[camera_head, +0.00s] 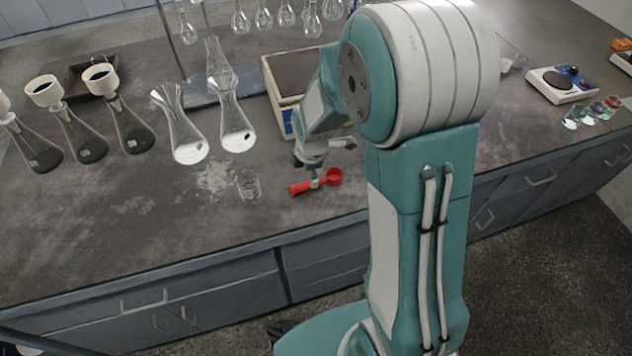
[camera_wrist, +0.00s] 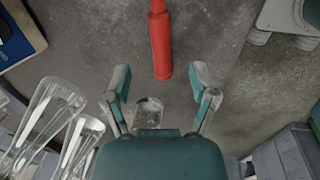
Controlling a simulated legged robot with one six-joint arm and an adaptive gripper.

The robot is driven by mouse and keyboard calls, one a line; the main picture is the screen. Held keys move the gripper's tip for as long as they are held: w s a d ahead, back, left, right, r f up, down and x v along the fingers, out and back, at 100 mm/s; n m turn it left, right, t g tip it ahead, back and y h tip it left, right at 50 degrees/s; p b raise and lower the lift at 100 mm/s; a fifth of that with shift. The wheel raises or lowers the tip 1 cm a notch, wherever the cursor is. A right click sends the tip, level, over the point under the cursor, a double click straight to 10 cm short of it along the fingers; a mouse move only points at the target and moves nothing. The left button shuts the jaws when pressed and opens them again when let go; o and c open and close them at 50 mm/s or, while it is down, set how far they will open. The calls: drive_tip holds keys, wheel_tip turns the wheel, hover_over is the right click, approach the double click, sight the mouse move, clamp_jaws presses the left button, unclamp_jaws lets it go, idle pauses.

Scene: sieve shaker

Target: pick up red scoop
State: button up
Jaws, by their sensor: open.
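The red scoop (camera_head: 318,181) lies on the dark bench top near its front edge, its handle to the left and its round bowl to the right. In the wrist view its red handle (camera_wrist: 161,45) points down from the top edge, and the bowl is out of view. My gripper (camera_head: 315,183) is at the scoop from above; the head view does not show clearly whether it touches. In the wrist view my gripper (camera_wrist: 160,82) has its two fingers apart, one on each side of the handle's line, with nothing held between them.
A small glass beaker (camera_head: 249,184) stands left of the scoop. Two glass flasks (camera_head: 236,130) stand behind it. A framed tray or sieve box (camera_head: 275,98) is behind my gripper. Flasks with white funnels (camera_head: 100,78) stand at left. A scale (camera_head: 562,85) is at far right.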

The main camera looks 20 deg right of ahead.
sight(309, 182)
drive_tip(key=f, duration=0.5)
drive_tip(key=shift+w+d, duration=0.25)
drive_tip(key=shift+w, duration=0.1)
drive_tip(key=shift+w+f, duration=0.1)
drive_tip(key=shift+f, duration=0.35)
drive_tip(key=shift+a, duration=0.15)
clamp_jaws()
